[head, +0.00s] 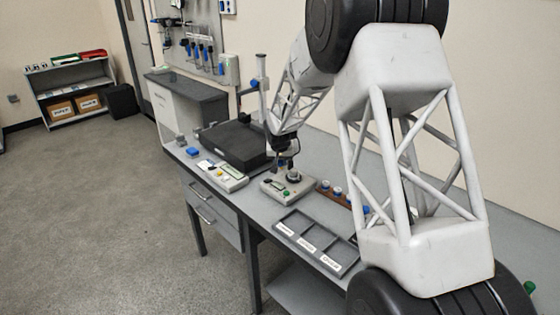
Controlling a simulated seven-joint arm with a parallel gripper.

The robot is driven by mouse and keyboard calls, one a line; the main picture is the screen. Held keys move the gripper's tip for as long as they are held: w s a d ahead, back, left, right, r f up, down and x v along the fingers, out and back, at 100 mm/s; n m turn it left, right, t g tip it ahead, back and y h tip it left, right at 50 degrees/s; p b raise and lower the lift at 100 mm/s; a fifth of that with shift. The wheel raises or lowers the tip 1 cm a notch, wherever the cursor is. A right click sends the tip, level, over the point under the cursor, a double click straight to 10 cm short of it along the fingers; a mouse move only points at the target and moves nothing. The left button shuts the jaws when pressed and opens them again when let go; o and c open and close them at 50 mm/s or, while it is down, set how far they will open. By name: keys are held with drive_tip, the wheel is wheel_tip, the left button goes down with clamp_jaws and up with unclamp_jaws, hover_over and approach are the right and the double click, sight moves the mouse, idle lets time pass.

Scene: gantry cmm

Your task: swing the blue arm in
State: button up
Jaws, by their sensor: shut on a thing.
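My gripper (283,160) is at the end of my arm, pointing down just above a grey fixture (283,189) with a round dark top and a green button. A small bit of blue (297,145) shows right beside the gripper; it appears to be part of the blue arm. Most of the blue arm is hidden by my gripper and wrist. The gripper is shut on it, as far as this small view shows. The exact angle of the blue arm cannot be told.
A black plate (232,146) and an upright post (262,88) stand just left of and behind the gripper. A control box (221,175) sits at the front edge. A labelled tray (318,246) and a brown rack (345,198) with blue-topped pieces lie to the right.

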drive_tip(key=shift+s+d+n, duration=0.1)
drive_tip(key=shift+s+n, duration=0.05)
drive_tip(key=shift+n, duration=0.15)
drive_tip(key=shift+s+d+n+y, duration=0.2)
drive_tip(key=shift+n+y, duration=0.05)
drive_tip(key=shift+n, duration=0.3)
drive_tip(key=shift+s+d+n+y, duration=0.15)
drive_tip(key=shift+n+y, duration=0.1)
drive_tip(key=shift+n, duration=0.3)
drive_tip(key=shift+s+d+n+g+y, duration=0.2)
drive_tip(key=shift+d+n+y, duration=0.15)
drive_tip(key=shift+n, duration=0.5)
drive_tip(key=shift+s+d+n+g+y, duration=0.2)
drive_tip(key=shift+d+n+y, duration=0.1)
drive_tip(key=shift+n, duration=0.55)
drive_tip(key=shift+d, duration=0.1)
drive_tip(key=o, duration=0.9)
drive_tip(key=shift+c, duration=0.2)
drive_tip(key=shift+r, duration=0.15)
drive_tip(key=shift+v, duration=3.75)
